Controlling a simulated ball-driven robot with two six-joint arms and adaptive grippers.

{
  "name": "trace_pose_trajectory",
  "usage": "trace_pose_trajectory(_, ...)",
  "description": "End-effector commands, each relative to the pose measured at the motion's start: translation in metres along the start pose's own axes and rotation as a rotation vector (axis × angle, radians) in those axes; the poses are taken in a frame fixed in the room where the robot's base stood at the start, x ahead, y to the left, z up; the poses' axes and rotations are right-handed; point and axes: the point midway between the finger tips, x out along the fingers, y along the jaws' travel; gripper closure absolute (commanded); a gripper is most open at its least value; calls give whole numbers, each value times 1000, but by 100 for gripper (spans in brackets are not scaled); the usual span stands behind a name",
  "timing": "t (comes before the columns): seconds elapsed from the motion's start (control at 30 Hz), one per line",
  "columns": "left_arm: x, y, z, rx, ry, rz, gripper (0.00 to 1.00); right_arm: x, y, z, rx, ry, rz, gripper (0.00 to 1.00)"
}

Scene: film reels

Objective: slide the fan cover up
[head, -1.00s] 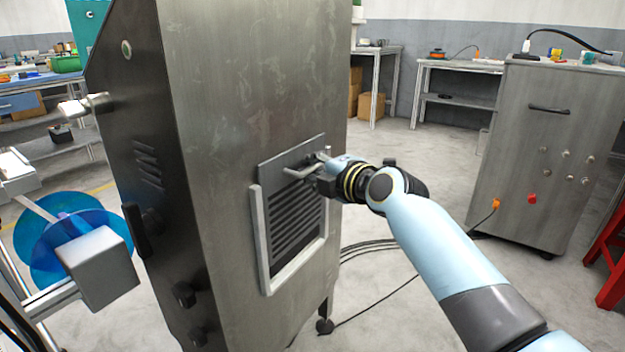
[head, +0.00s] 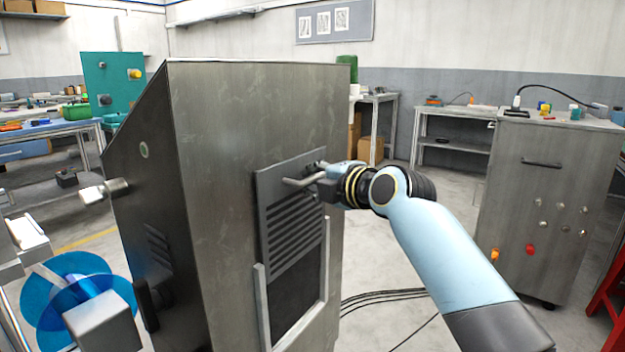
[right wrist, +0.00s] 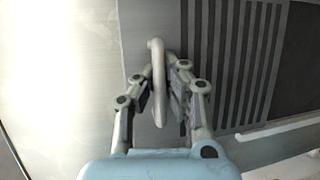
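The fan cover (head: 289,232) is a grey slatted plate on the side of the steel cabinet (head: 235,125). It sits high in its U-shaped frame (head: 263,305), with a dark opening (head: 297,303) bare below it. Its bar handle (head: 300,182) is near the cover's top. My right gripper (head: 322,181) is at this handle. In the right wrist view, the handle (right wrist: 158,85) lies between the two fingers of my right gripper (right wrist: 158,98), which are closed in around it; slats of the cover (right wrist: 235,60) show to the right. My left gripper is not in view.
A blue reel (head: 75,300) is at the lower left. A grey cabinet with knobs (head: 540,200) stands at the right, near a red stand (head: 607,270). Cables (head: 385,297) lie on the floor. The floor between the two cabinets is otherwise open.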

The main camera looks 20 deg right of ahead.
Motion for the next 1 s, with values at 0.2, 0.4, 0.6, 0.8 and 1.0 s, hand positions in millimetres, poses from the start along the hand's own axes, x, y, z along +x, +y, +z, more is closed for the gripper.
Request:
trace_pose_trajectory(0.2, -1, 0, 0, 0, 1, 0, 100, 0, 9, 2, -6, -5, 19, 83)
trace_pose_trajectory(0.4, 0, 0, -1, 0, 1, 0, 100, 0, 7, 1, -5, -4, 14, 79)
trace_pose_trajectory(0.6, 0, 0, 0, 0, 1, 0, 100, 0, 5, 1, -3, -3, 10, 79)
trace_pose_trajectory(0.8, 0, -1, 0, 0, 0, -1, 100, -17, 3, 1, -5, -3, 9, 79)
trace_pose_trajectory(1.0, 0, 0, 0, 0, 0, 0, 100, -61, 3, 1, -8, -4, 9, 79)
